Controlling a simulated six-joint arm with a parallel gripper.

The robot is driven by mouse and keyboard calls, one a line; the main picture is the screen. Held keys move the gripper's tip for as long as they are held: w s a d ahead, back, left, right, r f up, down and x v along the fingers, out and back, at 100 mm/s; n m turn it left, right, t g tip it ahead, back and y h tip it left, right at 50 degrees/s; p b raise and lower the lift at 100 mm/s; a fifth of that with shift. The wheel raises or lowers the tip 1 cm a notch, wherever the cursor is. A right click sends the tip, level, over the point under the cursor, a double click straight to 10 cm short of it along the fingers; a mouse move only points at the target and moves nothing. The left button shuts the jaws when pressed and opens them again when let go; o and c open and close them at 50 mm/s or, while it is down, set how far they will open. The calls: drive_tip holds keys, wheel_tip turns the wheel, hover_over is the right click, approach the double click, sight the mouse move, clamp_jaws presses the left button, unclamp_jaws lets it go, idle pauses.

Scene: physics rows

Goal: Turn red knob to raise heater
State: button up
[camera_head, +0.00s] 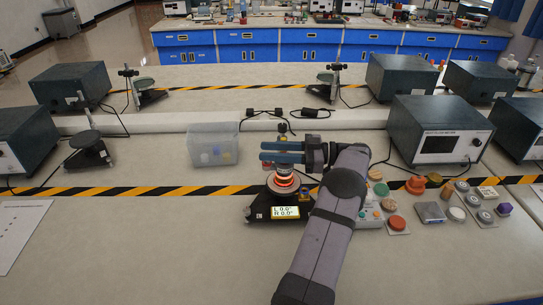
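A heater stand with a black base (262,213) stands in front of me near the middle of the bench. Its round top glows orange (283,184), and its lit display (285,212) reads L 0.0 and R 0.0. My gripper (268,152) reaches in from the right, fingers pointing left, and appears over the glowing top. The two blue-grey fingers lie close together; whether they grip anything is unclear.
A clear bin (213,144) with small items stands left of the gripper. At right lie an orange-red round knob (397,223), a flat grey block (430,212) and several other parts. A grey instrument box (437,130) stands behind them. The front left bench is mostly clear.

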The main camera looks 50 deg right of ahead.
wheel_tip(320, 180, up, 9)
drive_tip(key=b, duration=0.1)
drive_tip(key=shift+f, duration=0.2)
